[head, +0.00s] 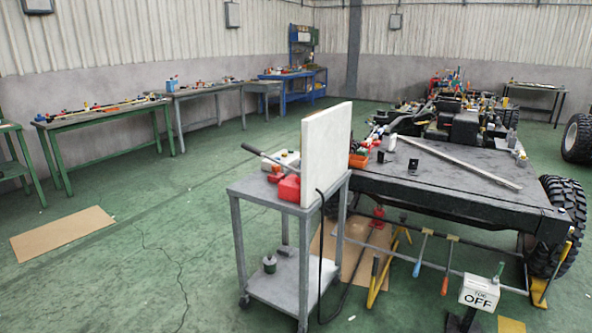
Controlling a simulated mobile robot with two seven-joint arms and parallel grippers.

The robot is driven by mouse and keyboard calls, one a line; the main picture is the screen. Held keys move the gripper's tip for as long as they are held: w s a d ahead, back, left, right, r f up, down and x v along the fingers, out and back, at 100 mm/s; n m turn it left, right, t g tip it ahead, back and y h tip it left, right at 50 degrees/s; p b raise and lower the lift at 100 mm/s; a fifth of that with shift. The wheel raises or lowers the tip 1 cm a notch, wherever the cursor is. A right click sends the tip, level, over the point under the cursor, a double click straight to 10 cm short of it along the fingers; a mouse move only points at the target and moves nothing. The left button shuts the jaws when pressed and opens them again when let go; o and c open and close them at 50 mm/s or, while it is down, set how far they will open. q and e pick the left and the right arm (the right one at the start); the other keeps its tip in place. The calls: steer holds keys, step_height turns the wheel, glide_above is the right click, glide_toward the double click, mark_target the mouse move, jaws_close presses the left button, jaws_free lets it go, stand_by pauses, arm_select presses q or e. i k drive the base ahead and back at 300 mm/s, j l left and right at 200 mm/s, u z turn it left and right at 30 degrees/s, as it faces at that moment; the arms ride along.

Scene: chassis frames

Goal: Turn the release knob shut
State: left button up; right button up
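I cannot make out a release knob in the head view. A red unit that looks like a hand pump (289,188) sits on the top shelf of a grey cart (236,188). A dark lever (264,157) slants up to the left above it. A white upright panel (327,155) stands on the cart and may hide part of the unit. A black hose (320,255) hangs down beside the cart and runs along the floor. A small red object, perhaps a jack (377,217), stands under the chassis frame (450,185). Neither of my grippers is in view.
A white box marked OFF (480,292) stands at the front right. Yellow-legged stands (383,268) and a low bar with tools (420,250) are below the chassis. Workbenches (100,112) line the left wall. The green floor left of the cart is mostly clear, with a cardboard sheet (60,232).

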mark_target(276, 168)
steer(key=i+j+z, duration=0.1)
steer(key=z, duration=0.35)
steer(key=i+j+z, duration=0.25)
steer(key=z, duration=0.25)
steer(key=i+j+z, duration=0.15)
steer(key=j, duration=0.15)
steer(key=i+j+z, duration=0.1)
steer(key=j, duration=0.25)
steer(key=i+j+z, duration=0.15)
steer(key=j, duration=0.2)
steer(key=i+j, duration=0.15)
steer(key=j, duration=0.2)
steer(key=i+j, duration=0.15)
steer(key=j, duration=0.2)
steer(key=i+j+z, duration=0.1)
steer(key=j, duration=0.25)
